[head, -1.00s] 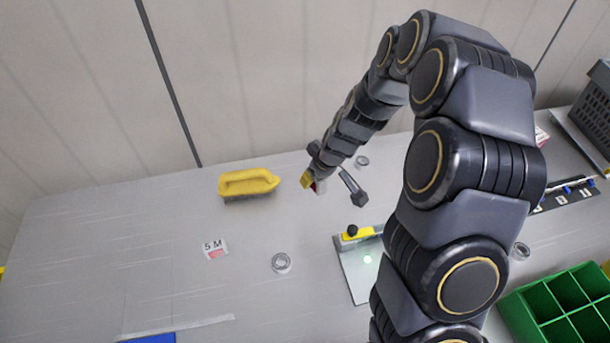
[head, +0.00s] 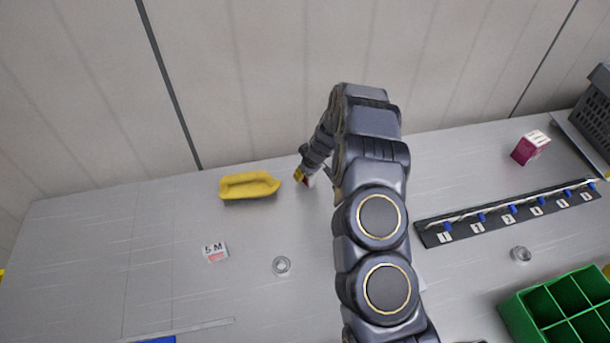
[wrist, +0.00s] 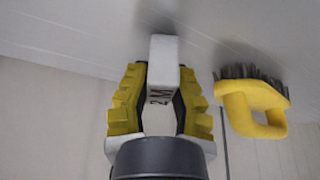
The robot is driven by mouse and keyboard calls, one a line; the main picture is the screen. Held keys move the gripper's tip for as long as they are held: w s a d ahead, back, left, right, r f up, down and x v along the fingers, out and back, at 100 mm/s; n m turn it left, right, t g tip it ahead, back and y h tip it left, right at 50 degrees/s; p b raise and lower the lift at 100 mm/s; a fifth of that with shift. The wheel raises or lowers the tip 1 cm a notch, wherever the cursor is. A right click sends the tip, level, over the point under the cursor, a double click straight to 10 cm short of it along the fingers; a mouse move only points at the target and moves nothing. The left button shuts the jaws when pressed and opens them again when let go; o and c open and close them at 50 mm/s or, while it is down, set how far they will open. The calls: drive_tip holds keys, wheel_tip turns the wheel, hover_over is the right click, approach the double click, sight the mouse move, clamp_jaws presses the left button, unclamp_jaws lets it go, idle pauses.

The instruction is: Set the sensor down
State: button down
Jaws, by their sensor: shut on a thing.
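My gripper (wrist: 160,88) is shut on a white block with dark lettering, which I take to be the sensor (wrist: 163,55). In the wrist view the block stands out beyond the yellow-padded fingertips, towards the grey table surface. I cannot tell whether it touches the table. In the head view my gripper (head: 302,175) is low over the back of the table, just right of the yellow brush.
The yellow brush (head: 249,186) lies close left; it also shows in the wrist view (wrist: 252,108). A marked card (head: 215,252) and a round clear piece (head: 281,265) lie nearer. Right are a black hook strip (head: 510,219), a magenta box (head: 530,147) and a green divided bin (head: 518,312).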

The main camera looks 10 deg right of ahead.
drive_tip(key=shift+f, duration=0.55)
drive_tip(key=c, duration=1.1)
unclamp_jaws()
drive_tip(key=shift+f, duration=0.15)
